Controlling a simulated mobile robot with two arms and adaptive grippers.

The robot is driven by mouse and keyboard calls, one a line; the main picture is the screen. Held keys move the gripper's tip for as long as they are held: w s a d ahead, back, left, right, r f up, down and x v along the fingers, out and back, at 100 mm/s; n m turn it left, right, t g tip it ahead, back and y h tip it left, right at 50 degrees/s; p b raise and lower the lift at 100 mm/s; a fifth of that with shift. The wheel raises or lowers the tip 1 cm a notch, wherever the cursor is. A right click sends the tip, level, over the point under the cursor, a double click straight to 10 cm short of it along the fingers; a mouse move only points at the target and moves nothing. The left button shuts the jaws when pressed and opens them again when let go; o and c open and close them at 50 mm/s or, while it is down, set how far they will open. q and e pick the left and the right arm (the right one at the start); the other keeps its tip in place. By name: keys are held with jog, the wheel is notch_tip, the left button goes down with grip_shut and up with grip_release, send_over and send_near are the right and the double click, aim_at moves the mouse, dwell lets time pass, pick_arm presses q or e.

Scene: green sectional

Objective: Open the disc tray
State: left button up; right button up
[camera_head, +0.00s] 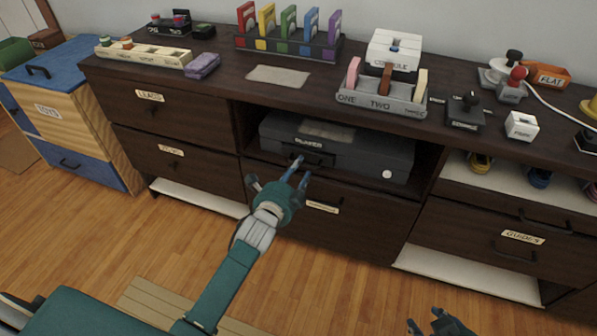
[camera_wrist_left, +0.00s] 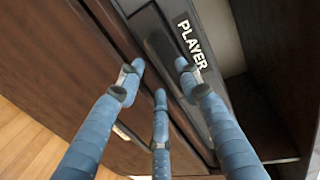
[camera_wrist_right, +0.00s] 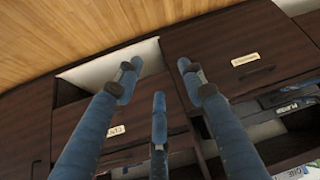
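The dark grey disc player (camera_head: 345,147) sits in the open middle shelf of the dark wooden cabinet, with a "PLAYER" label on its front; it also shows in the left wrist view (camera_wrist_left: 172,62). A darker panel with a handle-like bar is on its front left, and its tray looks shut. My left gripper (camera_head: 298,170) is open in front of this panel, its fingers spread and empty. Whether a fingertip touches the panel I cannot tell. My right gripper (camera_head: 440,322) is low at the bottom edge of the head view; in the right wrist view its fingers (camera_wrist_right: 157,75) are spread and empty.
A labelled drawer (camera_head: 325,210) lies directly below the player. The cabinet top holds a rack of coloured cases (camera_head: 290,40), a "ONE TWO" holder (camera_head: 380,98) and a console box (camera_head: 393,52). Shelf walls stand close on both sides of the player. The floor in front is mostly clear.

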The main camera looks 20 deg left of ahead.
pick_arm(q)
jog(key=shift+w+f, duration=0.1)
jog(key=shift+w, duration=0.4)
pick_arm(e)
jog(key=shift+w+a+r+t, duration=0.15)
jog(key=shift+w+r+t, duration=0.1)
jog(key=shift+w, duration=0.2)
jog(key=shift+w+a+r+t, duration=0.15)
jog(key=shift+w+r, duration=0.1)
jog(key=shift+w, duration=0.2)
pick_arm(q)
grip_shut()
